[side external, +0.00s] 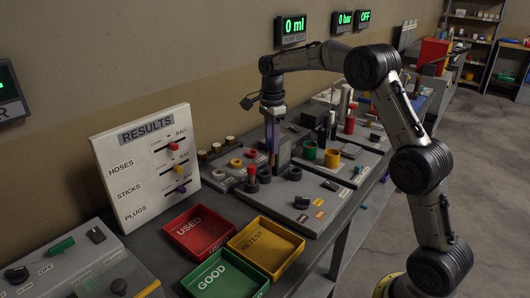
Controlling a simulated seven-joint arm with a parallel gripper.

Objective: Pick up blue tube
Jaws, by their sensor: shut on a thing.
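My gripper (273,112) points straight down over the grey equipment panel in the middle of the bench. It is shut on a thin, upright blue tube (272,138), which shows below the jaws. The tube's lower end is close to a grey block and dark round holders, and I cannot tell whether it touches them. The jaws are small and dark here, so the exact contact is hard to see.
Red, yellow and green trays (262,247) lie at the front of the bench. A white results board (146,165) stands at the left. Open floor lies beyond the bench.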

